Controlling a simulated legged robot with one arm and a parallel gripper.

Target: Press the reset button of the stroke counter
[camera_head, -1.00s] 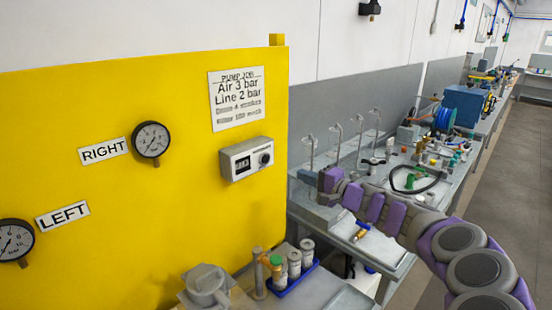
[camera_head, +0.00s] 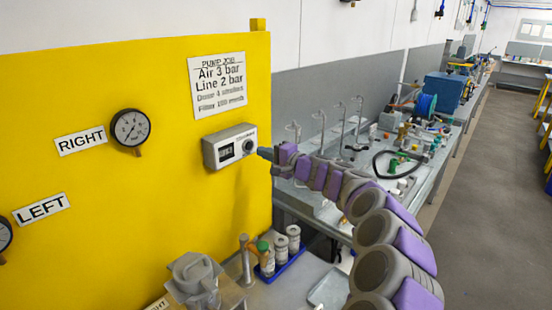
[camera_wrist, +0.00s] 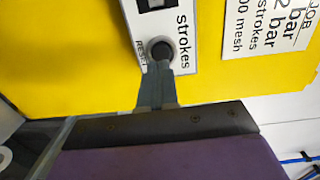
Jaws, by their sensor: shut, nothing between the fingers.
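The stroke counter (camera_head: 213,150) is a light grey box on the yellow panel, with a dark display window and a round dark reset button (camera_head: 249,146) at its right. In the wrist view the reset button (camera_wrist: 160,50) sits between the words "RESET" and "strokes". My gripper (camera_head: 262,152) is shut and empty, its fingertips right beside the button at the counter's right end. In the wrist view the closed fingers (camera_wrist: 157,68) point at the button and overlap its lower edge. I cannot tell whether they touch it.
The yellow panel (camera_head: 100,210) carries a sign (camera_head: 217,85) above the counter and gauges (camera_head: 130,128) to the left. Below stand a grey pump-like part (camera_head: 195,278) and a blue tray (camera_head: 284,264) of bottles. A cluttered bench (camera_head: 400,185) runs along the right; floor beyond is clear.

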